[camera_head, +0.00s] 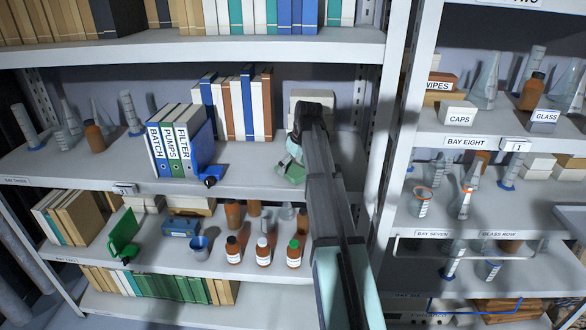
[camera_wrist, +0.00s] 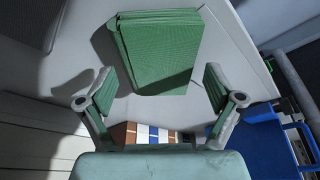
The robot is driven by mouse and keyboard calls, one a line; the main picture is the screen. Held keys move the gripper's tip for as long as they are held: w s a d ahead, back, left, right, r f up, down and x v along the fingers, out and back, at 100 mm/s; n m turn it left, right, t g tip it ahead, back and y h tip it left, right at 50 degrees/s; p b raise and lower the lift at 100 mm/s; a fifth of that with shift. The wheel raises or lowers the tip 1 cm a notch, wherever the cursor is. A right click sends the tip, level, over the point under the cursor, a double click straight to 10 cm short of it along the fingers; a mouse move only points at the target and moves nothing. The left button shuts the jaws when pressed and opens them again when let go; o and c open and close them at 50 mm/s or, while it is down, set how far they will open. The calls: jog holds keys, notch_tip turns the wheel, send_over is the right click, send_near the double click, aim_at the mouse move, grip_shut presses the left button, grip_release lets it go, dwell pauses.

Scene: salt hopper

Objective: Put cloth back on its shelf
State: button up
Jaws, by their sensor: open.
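A green folded cloth (camera_head: 291,173) lies on the middle shelf (camera_head: 255,181) of the left rack, near its front edge and right end. In the wrist view the cloth (camera_wrist: 160,55) shows as a stack of flat layers. My gripper (camera_head: 295,150) is above the cloth, and my arm hides part of that area. In the wrist view my gripper (camera_wrist: 159,76) is open, with one finger on each side of the cloth's near part. Nothing is held between the fingers. I cannot tell whether the fingers touch the shelf.
Binders (camera_head: 175,140) and a blue scoop-like item (camera_head: 211,174) stand left of the cloth. A pale box (camera_head: 312,96) is behind my gripper. Capped bottles (camera_head: 263,251) stand on the shelf below. The right rack (camera_head: 408,150) holds glassware and boxes. The shelf front between binders and cloth is mostly clear.

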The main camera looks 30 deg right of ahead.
jog(key=b+v, duration=0.2)
jog(key=v, duration=0.9)
jog(key=shift+r, duration=0.2)
jog(key=shift+s, duration=0.1)
